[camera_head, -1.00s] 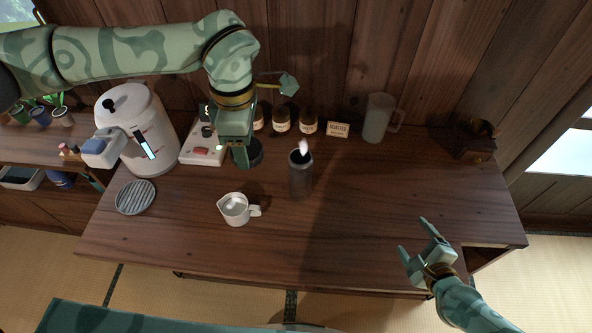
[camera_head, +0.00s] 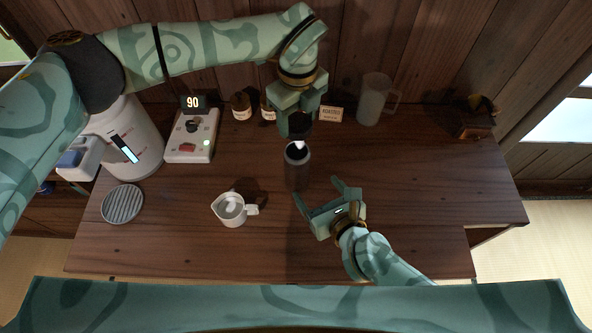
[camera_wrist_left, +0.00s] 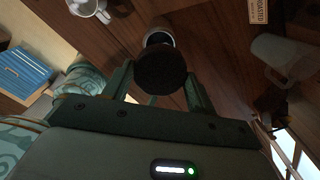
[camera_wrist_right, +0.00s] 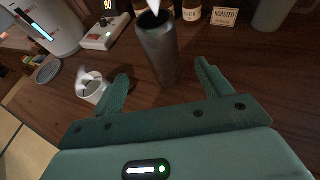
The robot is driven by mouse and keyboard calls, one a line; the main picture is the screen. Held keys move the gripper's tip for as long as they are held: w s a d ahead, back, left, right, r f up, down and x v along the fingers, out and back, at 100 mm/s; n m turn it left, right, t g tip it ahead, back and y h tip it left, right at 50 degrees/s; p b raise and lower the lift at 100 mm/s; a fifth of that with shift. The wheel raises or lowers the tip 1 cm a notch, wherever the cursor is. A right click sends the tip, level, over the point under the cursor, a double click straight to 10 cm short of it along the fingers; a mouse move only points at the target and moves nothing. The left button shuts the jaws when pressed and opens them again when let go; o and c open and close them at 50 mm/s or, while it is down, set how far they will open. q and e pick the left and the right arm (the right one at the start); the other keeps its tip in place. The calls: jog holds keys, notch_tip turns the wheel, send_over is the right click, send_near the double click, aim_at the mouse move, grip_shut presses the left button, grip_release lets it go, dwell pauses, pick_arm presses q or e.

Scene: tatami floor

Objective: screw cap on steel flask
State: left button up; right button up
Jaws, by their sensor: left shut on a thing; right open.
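The steel flask (camera_head: 297,172) stands upright on the table, dark grey, its mouth uncovered with a white wisp at it. It also shows in the right wrist view (camera_wrist_right: 158,52). My left gripper (camera_head: 297,122) is shut on the round dark cap (camera_head: 300,125), held above and slightly behind the flask in the head view. In the left wrist view the cap (camera_wrist_left: 160,68) partly hides the flask (camera_wrist_left: 158,38). My right gripper (camera_head: 318,190) is open and low, its fingers pointing toward the flask; the flask stands beyond the fingertips, apart from them.
A white jug (camera_head: 232,210) stands left of the flask. A round ribbed coaster (camera_head: 122,204), a kettle-like dispenser (camera_head: 130,140) and a scale-like device (camera_head: 192,140) reading 90 are further left. Jars (camera_head: 241,106), a label card (camera_head: 331,114) and a tall mug (camera_head: 374,100) line the back.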

aim_at(303, 171)
jog(key=shift+w, duration=0.1)
jog(key=x, duration=1.1)
jog(key=shift+w+a+f, duration=0.15)
jog(key=shift+w+f, duration=0.15)
jog(key=c, duration=1.5)
pick_arm(q)
jog(key=shift+f, duration=2.5)
